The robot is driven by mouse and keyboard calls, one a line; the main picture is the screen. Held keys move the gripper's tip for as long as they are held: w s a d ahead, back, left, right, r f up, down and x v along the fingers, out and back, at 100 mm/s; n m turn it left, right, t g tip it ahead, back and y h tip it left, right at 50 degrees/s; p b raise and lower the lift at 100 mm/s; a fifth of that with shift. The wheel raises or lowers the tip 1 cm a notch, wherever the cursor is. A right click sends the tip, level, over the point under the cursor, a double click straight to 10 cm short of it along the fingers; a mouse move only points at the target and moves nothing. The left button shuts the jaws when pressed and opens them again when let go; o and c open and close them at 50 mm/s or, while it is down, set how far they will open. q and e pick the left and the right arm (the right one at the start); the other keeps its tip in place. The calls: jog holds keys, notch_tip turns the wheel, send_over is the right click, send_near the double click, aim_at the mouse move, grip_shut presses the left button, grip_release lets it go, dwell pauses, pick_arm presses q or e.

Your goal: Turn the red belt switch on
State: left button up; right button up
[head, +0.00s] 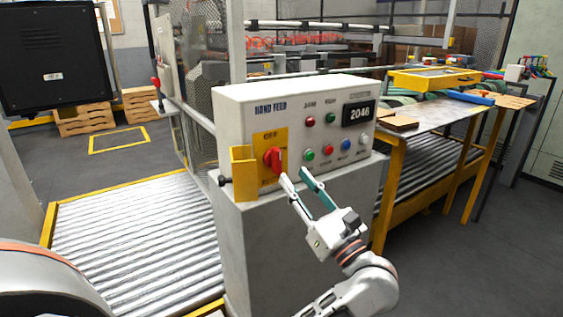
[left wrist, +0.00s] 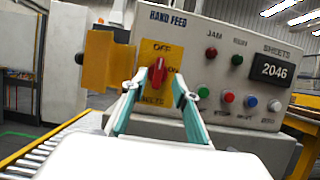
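The red belt switch (head: 273,160) is a rotary knob on a yellow plate on the front of the grey HAND FEED control box (head: 235,107). In the left wrist view the red knob (left wrist: 157,70) stands nearly upright below the word OFF, with ON to its right. My left gripper (head: 293,176) is open and empty, just in front of the knob. In the left wrist view its fingertips (left wrist: 157,88) lie either side of the knob's lower end; I cannot tell whether they touch it. My right gripper is not in view.
A yellow flap (head: 243,173) stands out left of the switch. Lamps, coloured buttons (head: 328,149) and a counter (head: 358,113) are to its right. A roller conveyor (head: 130,235) lies left of the pedestal; a table with a yellow frame (head: 435,78) stands right.

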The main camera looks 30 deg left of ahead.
aim_at(280, 159)
pick_arm(q)
jog(key=p+x, duration=0.1)
jog(key=x, duration=0.6)
jog(key=shift+w+a+r, duration=0.1)
jog(key=shift+a, duration=0.2)
grip_shut()
